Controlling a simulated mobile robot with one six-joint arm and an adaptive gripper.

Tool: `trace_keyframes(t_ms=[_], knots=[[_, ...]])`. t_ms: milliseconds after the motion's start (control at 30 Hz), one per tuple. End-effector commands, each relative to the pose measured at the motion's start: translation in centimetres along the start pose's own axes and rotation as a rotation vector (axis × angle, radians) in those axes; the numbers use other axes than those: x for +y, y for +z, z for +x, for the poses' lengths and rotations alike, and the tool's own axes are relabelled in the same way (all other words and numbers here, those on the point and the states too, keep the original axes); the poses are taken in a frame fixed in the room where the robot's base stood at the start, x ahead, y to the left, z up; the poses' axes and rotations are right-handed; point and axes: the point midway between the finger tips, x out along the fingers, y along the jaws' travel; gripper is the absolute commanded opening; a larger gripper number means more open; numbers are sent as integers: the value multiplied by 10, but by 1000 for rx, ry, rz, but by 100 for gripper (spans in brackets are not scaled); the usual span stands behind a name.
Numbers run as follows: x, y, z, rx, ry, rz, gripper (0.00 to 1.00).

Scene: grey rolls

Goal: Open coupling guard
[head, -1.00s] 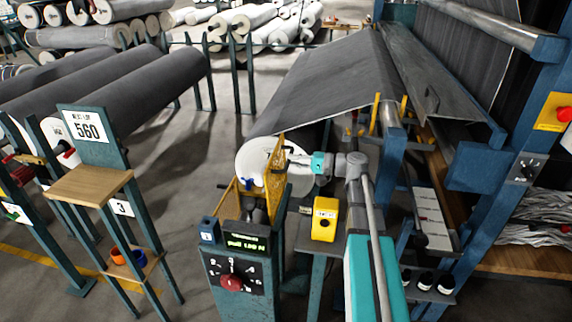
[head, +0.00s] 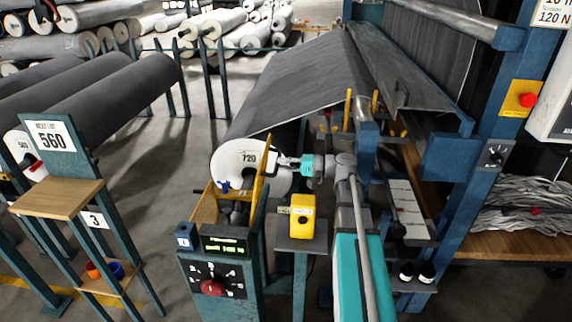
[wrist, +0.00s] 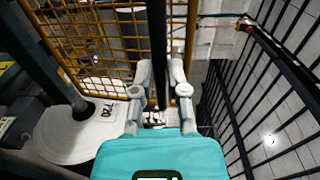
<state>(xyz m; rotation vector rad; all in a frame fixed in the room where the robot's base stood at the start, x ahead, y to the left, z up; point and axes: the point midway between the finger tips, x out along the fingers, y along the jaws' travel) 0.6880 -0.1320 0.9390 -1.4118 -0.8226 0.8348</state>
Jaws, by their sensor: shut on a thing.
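The coupling guard (head: 259,186) is a yellow frame with mesh, standing up tilted at the end of the grey roll marked 720 (head: 232,162). In the head view I see it nearly edge-on. My gripper (head: 284,161) is at its upper right side and shut on it. In the wrist view the yellow mesh of the guard (wrist: 105,42) fills the upper left, and a dark bar runs between the fingers of my gripper (wrist: 162,62). The exact contact at the fingertips is hard to make out. Below the guard, the coupling parts (head: 236,212) show between yellow sides.
A control post (head: 222,278) with a red knob and green display stands in front of the guard. A yellow box (head: 301,216) sits on a stand to its right. A wooden-topped stand (head: 58,198) is at left. Black railings (wrist: 262,75) line the wrist view's right.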

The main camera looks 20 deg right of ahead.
Motion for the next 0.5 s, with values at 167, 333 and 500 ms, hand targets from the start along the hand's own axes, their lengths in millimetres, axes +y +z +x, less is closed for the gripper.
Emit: trace_keyframes(t_ms=[167, 333, 500], knots=[[7, 5, 2, -11, 27, -1, 34], [6, 3, 1, -8, 25, -1, 53], [5, 2, 1, -5, 23, -1, 53]])
